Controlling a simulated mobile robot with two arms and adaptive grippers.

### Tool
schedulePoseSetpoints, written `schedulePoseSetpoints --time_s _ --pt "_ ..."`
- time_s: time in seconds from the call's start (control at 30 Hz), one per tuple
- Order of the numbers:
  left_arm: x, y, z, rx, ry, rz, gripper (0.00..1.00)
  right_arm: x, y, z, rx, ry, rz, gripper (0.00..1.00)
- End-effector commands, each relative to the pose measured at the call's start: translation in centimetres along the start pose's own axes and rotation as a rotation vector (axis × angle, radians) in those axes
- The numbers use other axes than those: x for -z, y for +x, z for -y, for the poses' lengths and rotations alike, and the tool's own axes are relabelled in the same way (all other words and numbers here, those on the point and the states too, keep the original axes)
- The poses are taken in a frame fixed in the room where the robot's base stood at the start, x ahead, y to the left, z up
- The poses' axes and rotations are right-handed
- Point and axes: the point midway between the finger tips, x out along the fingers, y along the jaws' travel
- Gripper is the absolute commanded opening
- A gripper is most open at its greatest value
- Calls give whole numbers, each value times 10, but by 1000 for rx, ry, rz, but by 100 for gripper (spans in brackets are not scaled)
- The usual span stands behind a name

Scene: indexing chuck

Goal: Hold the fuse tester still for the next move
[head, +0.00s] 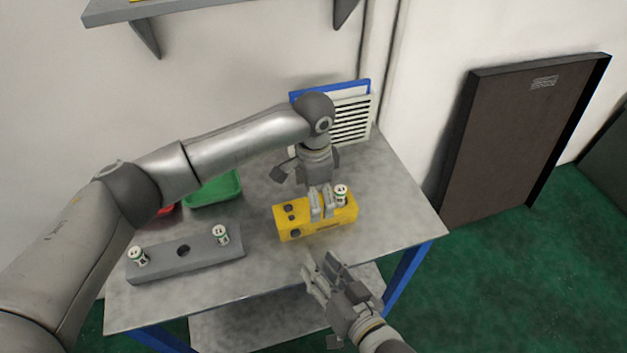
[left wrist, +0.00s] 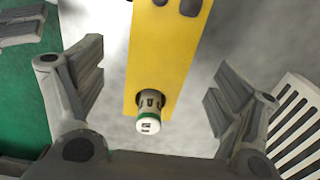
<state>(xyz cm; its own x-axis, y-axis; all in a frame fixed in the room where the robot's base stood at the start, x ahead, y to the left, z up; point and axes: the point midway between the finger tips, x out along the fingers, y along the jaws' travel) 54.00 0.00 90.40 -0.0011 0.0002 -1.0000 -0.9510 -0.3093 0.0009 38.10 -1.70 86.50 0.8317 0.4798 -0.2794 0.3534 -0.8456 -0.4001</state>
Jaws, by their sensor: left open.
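The yellow fuse tester (head: 300,222) lies on the grey bench top, with dark round spots at its left end. A white and green fuse (head: 341,194) stands at its right end; the left wrist view shows this fuse (left wrist: 149,112) in the end of the tester (left wrist: 160,60). My left gripper (head: 321,214) is over the tester, fingers down. In the left wrist view its fingers are spread wide on either side of the tester, apart from it. My right gripper (head: 322,258) is in front of the bench edge, its fingers apart and nothing between them.
A grey block (head: 190,258) at the left holds two similar fuses and has an empty dark hole in the middle. A green bin (head: 215,190) and a partly hidden red bin (head: 166,210) sit behind it. A white slatted rack (head: 352,122) stands at the back.

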Motion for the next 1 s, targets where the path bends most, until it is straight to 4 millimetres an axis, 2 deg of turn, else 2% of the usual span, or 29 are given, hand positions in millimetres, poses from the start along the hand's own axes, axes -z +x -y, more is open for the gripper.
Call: schedulePoseSetpoints --time_s 0.1,0.3,0.7,1.0 --pt "0 22 0 -1 0 2 88 0 0 0 0 0 0 36" --pt "0 44 0 0 -1 0 88 0 0 0 0 0 0 36" --pt "0 51 0 1 0 -1 88 0 0 0 0 0 0 36" --pt "0 51 0 1 0 -1 49 0 0 0 0 0 0 36"
